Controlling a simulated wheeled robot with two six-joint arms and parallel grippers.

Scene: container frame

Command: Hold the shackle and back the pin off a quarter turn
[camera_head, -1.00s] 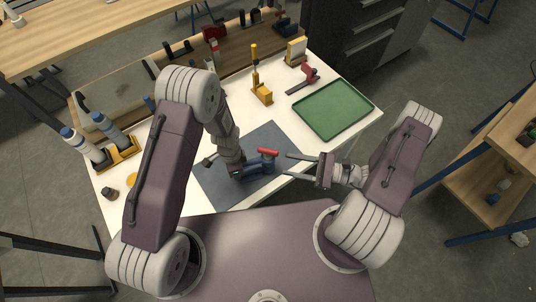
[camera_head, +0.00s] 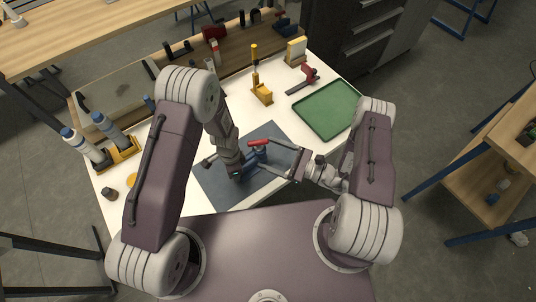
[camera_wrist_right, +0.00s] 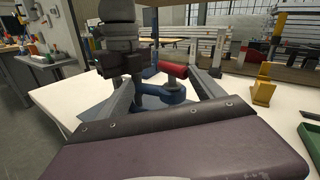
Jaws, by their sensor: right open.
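The blue shackle (camera_head: 254,158) is over the grey mat, with its red-handled pin (camera_head: 258,142) at the top. Both also show in the right wrist view, the shackle (camera_wrist_right: 165,95) low and the red pin (camera_wrist_right: 173,71) above it. My left gripper (camera_head: 240,172) comes down from above and appears shut on the shackle's left end; its fingertips are mostly hidden. My right gripper (camera_head: 267,157) is open, its two fingers reaching in from the right on either side of the shackle and pin. I cannot tell whether they touch it.
The grey mat (camera_head: 215,185) lies on the white table. A green tray (camera_head: 325,110) is at the right. Blue-capped bottles (camera_head: 107,125) stand at the left. The table between mat and tray is clear.

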